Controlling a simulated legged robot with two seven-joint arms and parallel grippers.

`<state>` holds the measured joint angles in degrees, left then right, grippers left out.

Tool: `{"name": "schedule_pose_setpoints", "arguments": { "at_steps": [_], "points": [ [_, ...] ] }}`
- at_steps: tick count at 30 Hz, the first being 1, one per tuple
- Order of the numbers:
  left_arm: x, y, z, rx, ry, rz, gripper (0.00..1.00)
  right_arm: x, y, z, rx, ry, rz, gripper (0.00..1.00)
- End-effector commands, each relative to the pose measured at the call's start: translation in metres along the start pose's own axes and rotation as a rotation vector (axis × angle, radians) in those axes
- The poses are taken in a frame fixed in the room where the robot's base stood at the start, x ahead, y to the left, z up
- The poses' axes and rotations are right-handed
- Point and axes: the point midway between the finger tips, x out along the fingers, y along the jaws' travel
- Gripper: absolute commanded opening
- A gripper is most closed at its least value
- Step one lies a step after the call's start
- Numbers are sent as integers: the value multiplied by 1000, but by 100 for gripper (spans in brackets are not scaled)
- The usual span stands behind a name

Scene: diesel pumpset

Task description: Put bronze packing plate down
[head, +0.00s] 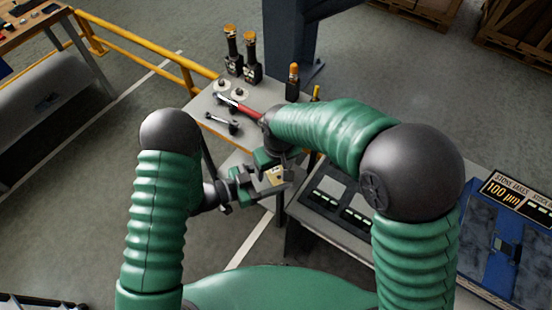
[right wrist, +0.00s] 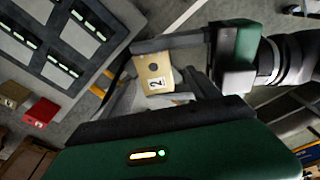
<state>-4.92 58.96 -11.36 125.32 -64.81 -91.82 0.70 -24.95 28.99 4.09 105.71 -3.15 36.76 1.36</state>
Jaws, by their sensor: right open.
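The bronze packing plate (head: 275,177) is a small tan block between my two grippers in the head view. In the right wrist view the plate (right wrist: 153,70) shows a round dark hole and a white label reading 2. My left gripper (head: 258,186) comes from the left and appears shut on the plate; its green body and a grey finger also show in the right wrist view (right wrist: 190,46). My right gripper (head: 280,168) is open, with its fingers close around the plate. Overlapping fingers hide the exact contacts.
A grey bench with a dark slotted tray (head: 335,200) lies right of the grippers. A small table behind holds a red-handled tool (head: 240,106) and dark bottles (head: 250,58). A blue case (head: 510,240) is at far right. A yellow rail (head: 150,60) runs behind left.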

Motion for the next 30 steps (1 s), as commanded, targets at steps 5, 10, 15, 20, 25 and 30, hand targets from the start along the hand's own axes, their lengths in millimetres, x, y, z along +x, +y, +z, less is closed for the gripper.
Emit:
{"name": "schedule_pose_setpoints", "arguments": {
  "at_steps": [5, 10, 15, 20, 25, 30],
  "points": [
    [0, 0, -2, 1, 3, 0, 0, 8, 0, 0, 0, 1, 0, 71],
    [1, 0, -1, 1, 3, 0, 0, 8, 0, 0, 0, 1, 0, 71],
    [1, 0, -1, 1, 3, 0, 0, 8, 0, 0, 0, 1, 0, 50],
    [0, 0, -1, 1, 3, 0, 0, 8, -1, 0, -1, 1, -1, 29],
    [1, 0, -2, 2, 4, 1, 0, 8, -3, 0, -3, 1, -4, 7],
    [2, 0, -2, 2, 4, 1, 0, 7, -5, 0, -5, 0, -7, 0]
  ]
}}
